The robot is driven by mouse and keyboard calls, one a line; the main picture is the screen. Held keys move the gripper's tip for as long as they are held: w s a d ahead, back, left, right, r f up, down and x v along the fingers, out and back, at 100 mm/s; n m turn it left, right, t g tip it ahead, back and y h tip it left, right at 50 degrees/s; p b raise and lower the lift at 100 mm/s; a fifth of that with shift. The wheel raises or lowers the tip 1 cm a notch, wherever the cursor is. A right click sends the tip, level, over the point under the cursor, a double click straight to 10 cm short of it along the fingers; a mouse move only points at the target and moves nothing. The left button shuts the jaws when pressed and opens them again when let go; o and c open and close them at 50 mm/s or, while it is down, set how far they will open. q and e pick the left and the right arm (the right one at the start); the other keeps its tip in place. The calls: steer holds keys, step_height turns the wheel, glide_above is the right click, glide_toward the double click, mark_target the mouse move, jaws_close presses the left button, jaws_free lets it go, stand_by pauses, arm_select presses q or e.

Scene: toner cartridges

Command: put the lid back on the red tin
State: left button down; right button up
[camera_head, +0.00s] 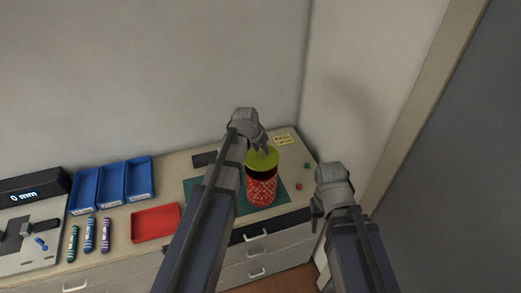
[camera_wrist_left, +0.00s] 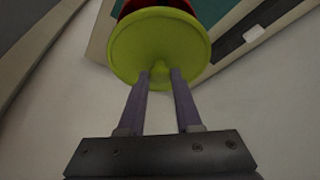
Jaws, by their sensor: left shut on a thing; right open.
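The red patterned tin (camera_head: 262,190) stands upright on a green mat (camera_head: 227,200) near the right end of the counter. The yellow-green lid (camera_head: 262,158) is at the tin's top, slightly tilted, with a dark band below it; I cannot tell whether it touches the rim. My left gripper (camera_head: 262,147) is shut on the lid from above. In the left wrist view the lid (camera_wrist_left: 158,42) fills the top middle, its knob between the fingertips (camera_wrist_left: 160,75), and it hides most of the tin (camera_wrist_left: 155,6). My right gripper (camera_head: 318,212) is open and empty, right of the tin.
A red tray (camera_head: 155,223), blue bins (camera_head: 112,184), several toner cartridges (camera_head: 89,235) and a device with a display (camera_head: 30,195) are at the left. A yellow note (camera_head: 282,140) and small red (camera_head: 298,187) and green (camera_head: 306,165) cubes lie near the tin. Walls stand behind and right.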

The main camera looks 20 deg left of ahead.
mark_target(260, 158)
arm_select(q)
step_height(260, 158, down, 2)
steer(key=shift+s+b, duration=0.15)
steer(key=shift+b, duration=0.6)
steer(key=shift+f+b, duration=1.4)
steer(key=shift+f, duration=0.15)
stand_by(0.5)
steer(key=shift+c, duration=0.2)
jaws_free()
stand_by(0.3)
steer(key=shift+r+p, duration=3.4)
steer(key=shift+r, duration=0.15)
